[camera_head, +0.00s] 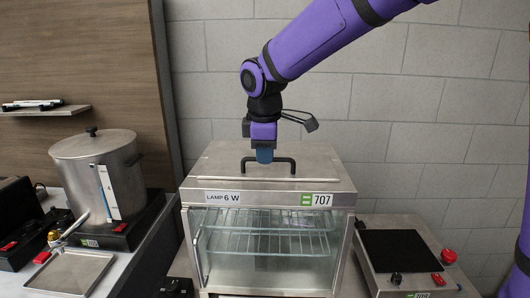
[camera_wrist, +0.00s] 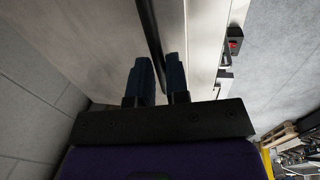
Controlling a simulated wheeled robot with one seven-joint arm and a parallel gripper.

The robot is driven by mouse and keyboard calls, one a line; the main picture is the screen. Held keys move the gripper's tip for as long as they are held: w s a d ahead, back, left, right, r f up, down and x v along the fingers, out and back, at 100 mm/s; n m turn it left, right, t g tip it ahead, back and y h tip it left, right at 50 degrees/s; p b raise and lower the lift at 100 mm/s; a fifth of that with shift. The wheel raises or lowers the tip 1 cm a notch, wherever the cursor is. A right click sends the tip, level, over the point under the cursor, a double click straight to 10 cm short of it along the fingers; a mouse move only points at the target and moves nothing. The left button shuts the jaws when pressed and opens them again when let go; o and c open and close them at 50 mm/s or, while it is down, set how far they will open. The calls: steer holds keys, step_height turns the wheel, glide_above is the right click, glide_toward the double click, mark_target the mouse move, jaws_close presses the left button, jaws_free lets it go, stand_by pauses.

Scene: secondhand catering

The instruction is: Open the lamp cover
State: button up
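The lamp cover (camera_head: 225,172) is the flat metal top of a glass-fronted cabinet labelled "LAMP 6 W" and "707". It lies level and closed on the cabinet. A black bar handle (camera_head: 284,162) stands on its top. My gripper (camera_head: 264,158) points down at the handle from above, with a blue finger in front of the bar. In the wrist view, the dark handle bar (camera_wrist: 150,30) runs between the two blue fingers of my gripper (camera_wrist: 160,75). The fingers are close together, with the bar filling the narrow gap. Part of the handle is hidden by the finger.
A metal pot (camera_head: 98,175) stands on the left, with a small tray (camera_head: 70,273) before it. A dark-topped hot plate (camera_head: 398,250) with a red knob stands on the right. A grey block wall (camera_head: 420,150) is behind the cabinet.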

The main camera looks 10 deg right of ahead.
jaws_close()
steer(key=shift+w+r, duration=0.1)
steer(key=shift+r, duration=0.05)
